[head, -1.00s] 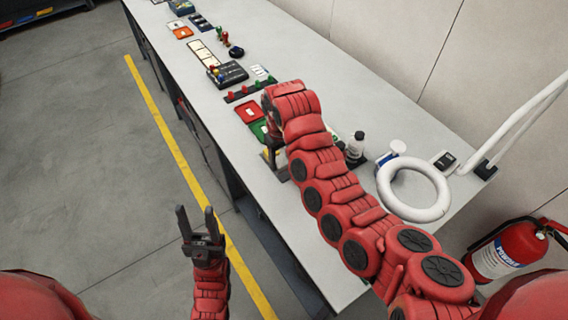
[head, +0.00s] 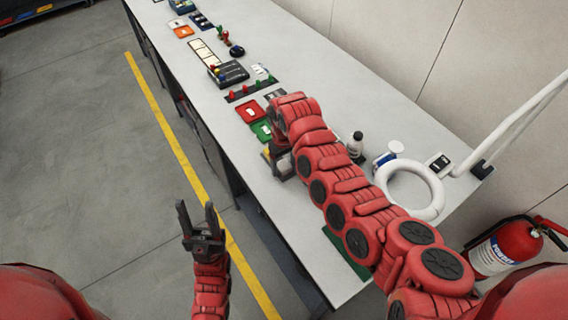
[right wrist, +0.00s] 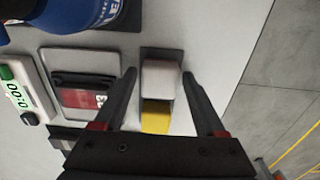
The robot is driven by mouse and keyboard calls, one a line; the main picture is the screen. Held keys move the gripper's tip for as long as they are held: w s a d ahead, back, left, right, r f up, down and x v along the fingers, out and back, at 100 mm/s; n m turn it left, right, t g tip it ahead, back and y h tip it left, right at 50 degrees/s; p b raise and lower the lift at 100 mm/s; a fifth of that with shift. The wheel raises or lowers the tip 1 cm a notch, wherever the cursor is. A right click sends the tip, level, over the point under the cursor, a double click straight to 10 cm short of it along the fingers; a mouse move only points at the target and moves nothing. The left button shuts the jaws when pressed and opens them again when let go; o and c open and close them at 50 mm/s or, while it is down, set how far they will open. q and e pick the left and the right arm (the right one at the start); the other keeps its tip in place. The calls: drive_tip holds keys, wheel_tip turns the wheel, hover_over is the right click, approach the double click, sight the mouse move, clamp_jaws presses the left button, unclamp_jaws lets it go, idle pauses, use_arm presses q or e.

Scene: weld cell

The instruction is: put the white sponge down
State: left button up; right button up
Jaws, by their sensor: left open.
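The white sponge (right wrist: 161,77) sits on a dark pad (right wrist: 161,54) on the workbench in the right wrist view, with a yellow block (right wrist: 156,117) right beside it. My right gripper (right wrist: 159,75) has one finger on each side of the sponge, with a narrow gap visible at each side. It looks open. In the head view my right gripper (head: 281,168) is low over the bench's front edge, and the sponge is not clearly visible there. My left gripper (head: 201,215) is open and empty, over the floor in front of the bench.
The workbench (head: 283,212) holds a red tray (head: 250,111), a green tray (head: 262,130), a bottle (head: 355,146) and a white ring lamp (head: 436,190). In the right wrist view a blue bottle (right wrist: 75,12) stands close to the pad. A fire extinguisher (head: 506,248) is at right.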

sight(284, 165)
drive_tip(key=shift+o, duration=0.4)
drive_tip(key=shift+r, duration=0.1)
drive_tip(key=shift+r, duration=0.15)
wheel_tip(284, 165, up, 6)
drive_tip(key=p, duration=0.3)
drive_tip(key=shift+f, duration=0.2)
wheel_tip(284, 165, up, 6)
drive_tip(key=shift+r+p, duration=0.15)
drive_tip(key=shift+p, duration=0.3)
drive_tip(key=shift+s, duration=0.1)
